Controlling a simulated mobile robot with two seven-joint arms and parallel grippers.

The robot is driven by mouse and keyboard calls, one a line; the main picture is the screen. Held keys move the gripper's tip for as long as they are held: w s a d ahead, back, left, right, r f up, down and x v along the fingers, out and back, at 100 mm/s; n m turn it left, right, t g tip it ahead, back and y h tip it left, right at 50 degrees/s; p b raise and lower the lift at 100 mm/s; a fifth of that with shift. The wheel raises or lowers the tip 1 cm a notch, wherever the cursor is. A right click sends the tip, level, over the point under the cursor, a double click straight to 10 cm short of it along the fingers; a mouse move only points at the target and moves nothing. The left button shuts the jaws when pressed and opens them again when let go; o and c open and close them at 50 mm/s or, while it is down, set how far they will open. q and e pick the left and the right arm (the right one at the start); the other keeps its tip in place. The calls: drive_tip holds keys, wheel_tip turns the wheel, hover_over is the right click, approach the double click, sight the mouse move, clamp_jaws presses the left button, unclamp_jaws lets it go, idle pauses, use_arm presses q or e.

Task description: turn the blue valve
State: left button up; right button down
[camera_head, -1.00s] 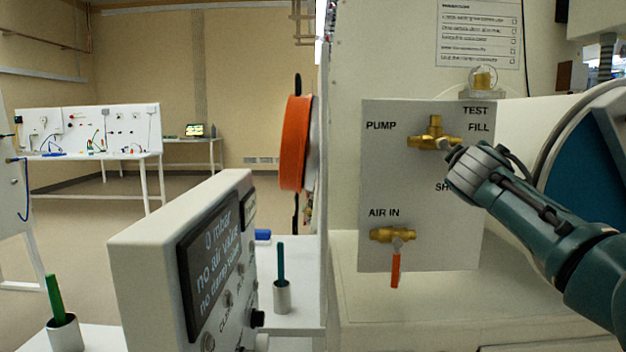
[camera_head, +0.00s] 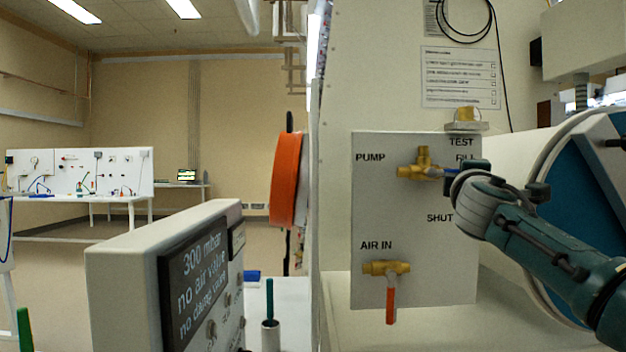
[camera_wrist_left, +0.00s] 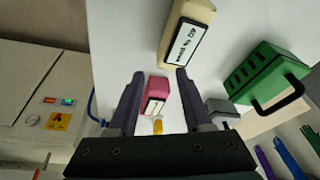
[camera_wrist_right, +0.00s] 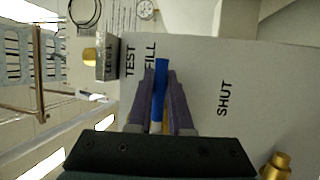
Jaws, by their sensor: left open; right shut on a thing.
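The blue valve's brass body (camera_head: 420,168) sits on the white panel (camera_head: 385,215) below TEST and right of PUMP. Its short blue handle (camera_head: 449,172) points right, toward FILL. My right gripper (camera_head: 453,173) reaches it from the right. In the right wrist view the blue handle (camera_wrist_right: 160,85) lies between the closed fingers of my right gripper (camera_wrist_right: 159,80), its tip near the word FILL. My left gripper (camera_wrist_left: 155,75) is open and empty in the left wrist view, with a pink box (camera_wrist_left: 156,97) seen between its fingers. The head view does not show it.
A second brass valve with a red handle (camera_head: 391,305) hangs down at AIR IN. A display box (camera_head: 200,270) reading 300 mbar and "no air valve" stands at the front left. An orange round cover (camera_head: 287,180) juts out left of the panel.

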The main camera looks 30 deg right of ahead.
idle(0.4)
drive_tip(key=c, duration=1.1)
unclamp_jaws()
drive_tip(key=shift+o, duration=1.3)
drive_tip(key=v, duration=1)
